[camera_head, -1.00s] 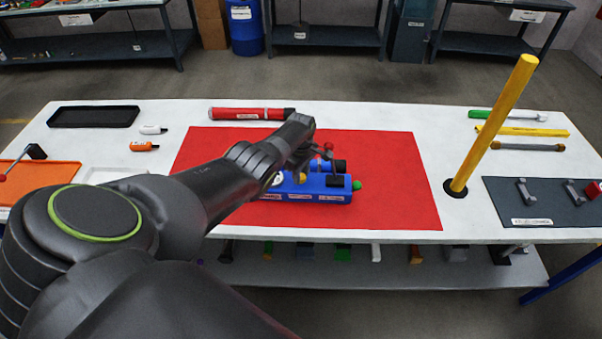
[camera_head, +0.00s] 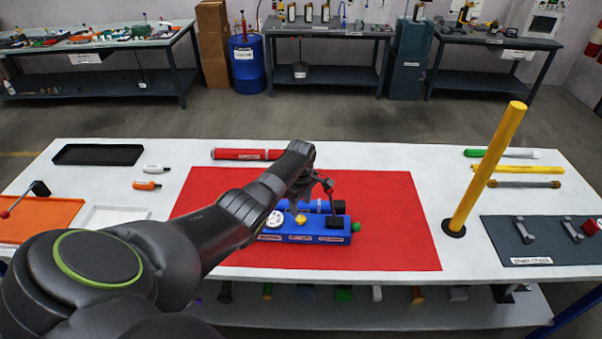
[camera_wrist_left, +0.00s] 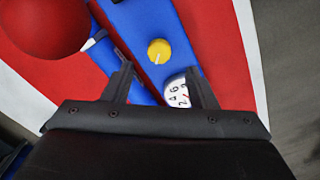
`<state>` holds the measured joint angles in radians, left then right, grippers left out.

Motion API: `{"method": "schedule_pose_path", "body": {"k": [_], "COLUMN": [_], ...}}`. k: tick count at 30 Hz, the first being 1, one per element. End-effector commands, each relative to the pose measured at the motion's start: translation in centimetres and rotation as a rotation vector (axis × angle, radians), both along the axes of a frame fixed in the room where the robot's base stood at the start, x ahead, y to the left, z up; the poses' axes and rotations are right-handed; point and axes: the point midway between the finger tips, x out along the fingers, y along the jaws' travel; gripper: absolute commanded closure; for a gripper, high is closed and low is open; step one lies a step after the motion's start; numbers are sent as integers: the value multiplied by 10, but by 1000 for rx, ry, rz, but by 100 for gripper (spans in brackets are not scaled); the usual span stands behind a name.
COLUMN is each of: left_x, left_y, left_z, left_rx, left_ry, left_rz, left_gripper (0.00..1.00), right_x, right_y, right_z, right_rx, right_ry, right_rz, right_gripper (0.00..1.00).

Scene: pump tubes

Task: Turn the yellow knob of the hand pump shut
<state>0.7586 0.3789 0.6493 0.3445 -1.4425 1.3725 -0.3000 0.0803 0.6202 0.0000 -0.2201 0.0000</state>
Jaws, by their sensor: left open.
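The blue hand pump (camera_head: 320,235) lies on the red mat in the middle of the table. Its yellow knob (camera_head: 301,219) sits on the pump's top between a white dial gauge (camera_head: 274,220) and a black block. In the left wrist view the yellow knob (camera_wrist_left: 159,51) has a pale line mark and lies beyond the fingertips, with the gauge (camera_wrist_left: 178,92) near the right finger. My left gripper (camera_wrist_left: 160,80) is open and empty, above the pump and apart from the knob. In the head view the left arm hides part of the pump's back. My right gripper is not in view.
A yellow post (camera_head: 487,170) stands right of the red mat (camera_head: 400,215). A red tube (camera_head: 245,154) lies behind the mat. The mat's right side is clear.

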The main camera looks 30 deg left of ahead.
Motion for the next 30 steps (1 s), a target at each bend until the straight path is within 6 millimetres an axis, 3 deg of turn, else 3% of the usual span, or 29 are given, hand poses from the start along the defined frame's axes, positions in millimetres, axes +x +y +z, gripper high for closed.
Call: {"method": "schedule_pose_path", "body": {"k": [18, 24, 30], "left_x": [1, 0, 0], "left_y": [0, 0, 0], "left_z": [100, 114, 115], "left_rx": [0, 0, -1], "left_ry": [-4, -1, 0], "left_rz": [1, 0, 1], "left_gripper": [48, 48, 48], "right_x": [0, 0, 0], "right_y": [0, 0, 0], "right_z": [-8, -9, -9], "right_rx": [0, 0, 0], "right_ry": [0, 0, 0], "right_rz": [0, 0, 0], "right_gripper": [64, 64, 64]}}
